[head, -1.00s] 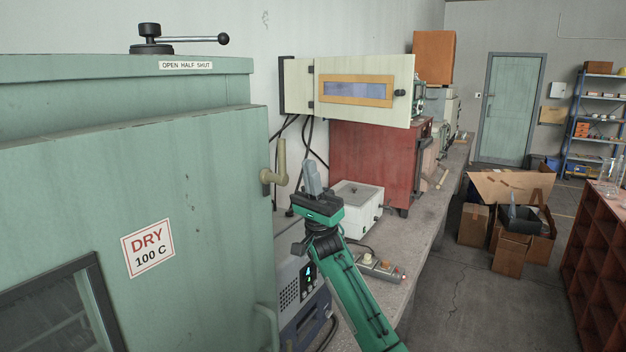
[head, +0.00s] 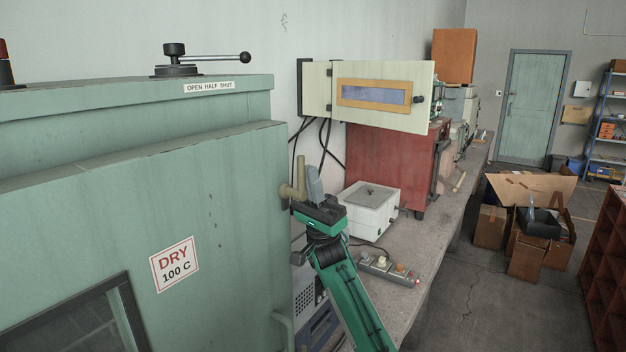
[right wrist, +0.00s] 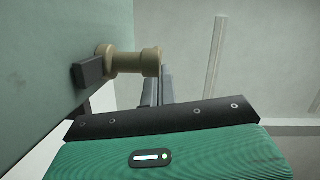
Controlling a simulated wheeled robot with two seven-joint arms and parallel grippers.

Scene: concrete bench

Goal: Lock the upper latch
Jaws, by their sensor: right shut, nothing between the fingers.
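The upper latch (head: 299,180) is a beige lever at the right edge of the green oven door (head: 225,200). Its arm points up from its pivot in the head view. In the right wrist view the beige latch (right wrist: 130,62) sticks out from the green door beside a dark block. My right gripper (head: 315,182) is shut and empty, its fingers pointing up just right of the latch. In the right wrist view the fingers (right wrist: 158,88) stand close beside the latch's end, partly behind it; I cannot tell whether they touch. My left gripper is not in view.
A white box (head: 368,212) and a power strip (head: 388,270) stand on the concrete bench (head: 425,240) right of my arm. A red cabinet (head: 392,170) and a cream panel door (head: 345,122) are behind. A green handle (head: 284,330) sits lower on the oven door.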

